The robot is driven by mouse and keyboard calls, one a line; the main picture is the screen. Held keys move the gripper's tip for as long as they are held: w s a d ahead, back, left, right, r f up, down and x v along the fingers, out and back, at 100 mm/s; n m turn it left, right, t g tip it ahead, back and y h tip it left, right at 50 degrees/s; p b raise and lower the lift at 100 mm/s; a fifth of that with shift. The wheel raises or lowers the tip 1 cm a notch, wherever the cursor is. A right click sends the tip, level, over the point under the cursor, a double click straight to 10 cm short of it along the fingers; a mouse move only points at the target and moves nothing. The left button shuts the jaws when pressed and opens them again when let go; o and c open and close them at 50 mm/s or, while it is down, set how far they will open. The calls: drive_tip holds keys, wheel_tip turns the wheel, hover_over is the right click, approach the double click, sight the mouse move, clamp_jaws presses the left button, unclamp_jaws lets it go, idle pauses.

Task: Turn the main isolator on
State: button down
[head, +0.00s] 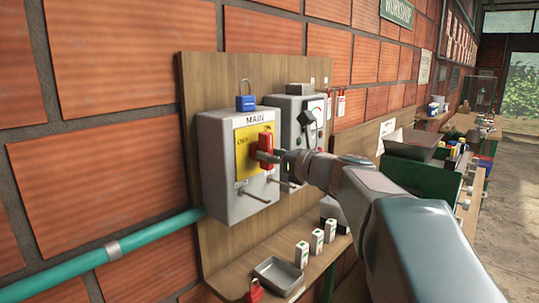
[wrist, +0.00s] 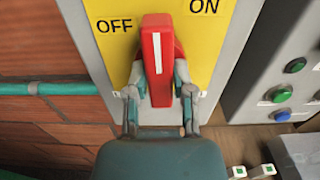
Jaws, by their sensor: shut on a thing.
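The main isolator is a grey box (head: 222,185) labelled MAIN, fixed on a wooden board on the brick wall. Its front has a yellow plate (head: 244,150) with OFF at the left and ON at the upper right. A red handle (wrist: 157,65) with a white line stands in the middle; its line is nearly upright in the wrist view, between the OFF and ON words. My gripper (wrist: 158,95) has one finger on each side of the red handle and is shut on it. In the head view my gripper (head: 280,160) partly hides the handle and plate.
A blue padlock (head: 246,100) is above the box. A second grey panel (head: 300,115) with a black knob and buttons is close at the right. Below are a shelf with a metal tray (head: 278,275), a red padlock (head: 254,292) and small white blocks (head: 317,241).

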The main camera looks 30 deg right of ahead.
drive_tip(key=shift+f+m, duration=0.3)
idle(0.4)
drive_tip(key=shift+c, duration=2.4)
unclamp_jaws()
drive_tip(key=shift+r, duration=0.1)
drive_tip(key=shift+r, duration=0.1)
drive_tip(key=v, duration=1.2)
